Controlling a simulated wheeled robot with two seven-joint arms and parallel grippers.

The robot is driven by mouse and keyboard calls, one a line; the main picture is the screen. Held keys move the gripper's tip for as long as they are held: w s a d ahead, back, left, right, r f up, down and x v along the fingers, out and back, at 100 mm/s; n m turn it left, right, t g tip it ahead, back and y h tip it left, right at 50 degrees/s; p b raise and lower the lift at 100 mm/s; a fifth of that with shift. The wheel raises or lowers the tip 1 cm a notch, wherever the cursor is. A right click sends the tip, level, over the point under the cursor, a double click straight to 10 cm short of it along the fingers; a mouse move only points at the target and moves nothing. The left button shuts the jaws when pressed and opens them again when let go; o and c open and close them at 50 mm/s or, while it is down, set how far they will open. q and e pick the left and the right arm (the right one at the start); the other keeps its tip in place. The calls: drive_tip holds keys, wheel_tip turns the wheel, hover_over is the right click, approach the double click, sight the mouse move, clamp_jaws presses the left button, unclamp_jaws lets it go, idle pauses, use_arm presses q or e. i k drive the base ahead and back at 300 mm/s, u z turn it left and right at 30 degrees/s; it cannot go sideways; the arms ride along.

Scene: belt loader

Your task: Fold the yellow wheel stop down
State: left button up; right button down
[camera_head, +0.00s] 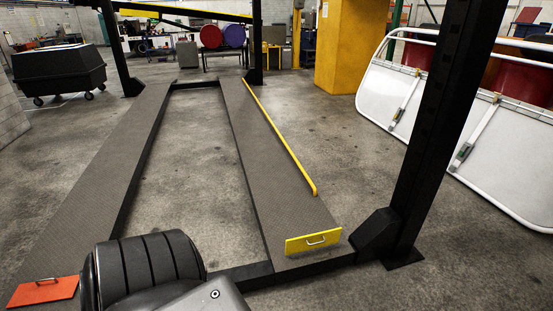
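The yellow wheel stop (301,246) is a flat plate at the near end of the right-hand runway (262,160). It looks raised, with its broad face toward me, and a small metal handle (316,241) sits on that face. Nothing touches it. An orange plate (58,291) with a similar handle is at the near end of the left-hand runway (110,170); it looks flatter, though its exact angle is hard to tell. Neither of my grippers shows in the head view.
A black lift post (440,120) stands just right of the yellow plate. A yellow rail (280,136) runs along the right-hand runway. White framed panels (490,130) lean at the right. A black wheeled bin (58,70) stands at the left. Concrete floor between is clear.

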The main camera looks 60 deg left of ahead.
sight(305, 243)
drive_tip(key=u, duration=1.6)
drive_tip(key=i, duration=1.65)
